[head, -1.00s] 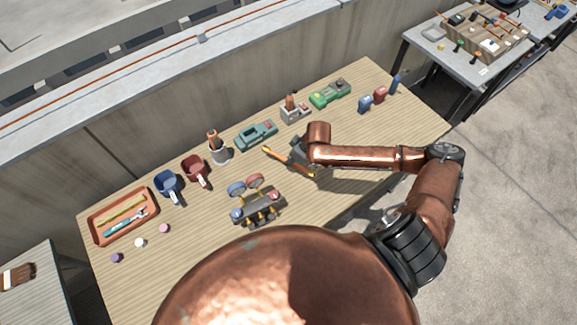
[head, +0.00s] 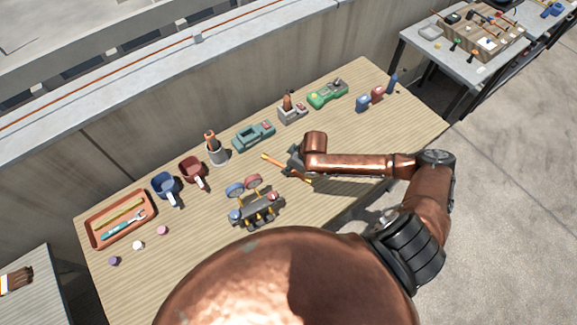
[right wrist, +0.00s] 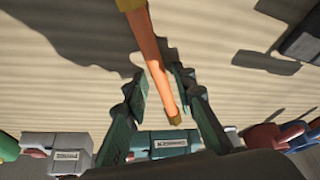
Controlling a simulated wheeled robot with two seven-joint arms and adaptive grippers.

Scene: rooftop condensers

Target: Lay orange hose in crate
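The orange hose (head: 285,168) is a short, straight length with brass-coloured ends, over the middle of the wooden bench. In the right wrist view it (right wrist: 153,58) runs between my fingers, with a gap showing on each side. My right gripper (head: 292,164) is at the hose with its fingers apart; they also show in the right wrist view (right wrist: 162,88). I cannot tell whether the hose touches the bench. A wooden crate (head: 462,46) holding several tools stands on the far grey table. My left gripper is not in view.
An orange tray (head: 97,239) with a yellow stick and a teal tool lies at the bench's left end. A gauge manifold (head: 256,208) stands left of my arm. Mugs, a tool pot (head: 217,154) and meters (head: 254,136) line the back. Open floor separates the bench and far table.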

